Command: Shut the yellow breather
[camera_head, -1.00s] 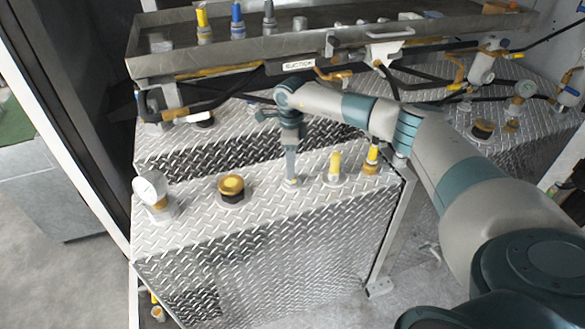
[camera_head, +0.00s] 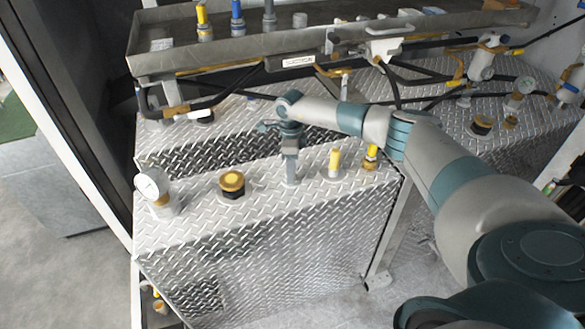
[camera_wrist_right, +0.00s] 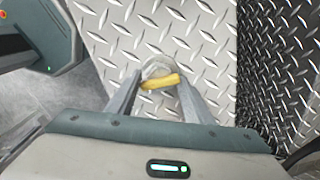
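A yellow breather handle (camera_wrist_right: 160,81) lies across a round pale base on the diamond-plate tank top (camera_head: 190,222). My right gripper (camera_head: 291,182) points straight down over it, its fingertips low near the plate. In the wrist view the two grey fingers of my right gripper (camera_wrist_right: 160,84) stand apart, one near each end of the handle. Whether they touch it is unclear. In the head view the fingers mostly hide this handle. My left gripper is not in view.
Right of the gripper stand a yellow upright fitting (camera_head: 335,162) and another yellow-topped fitting (camera_head: 371,156). To the left are a gold-and-black cap (camera_head: 232,184) and a white gauge (camera_head: 151,183). Behind, a metal tray (camera_head: 220,57) with hoses overhangs the tanks.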

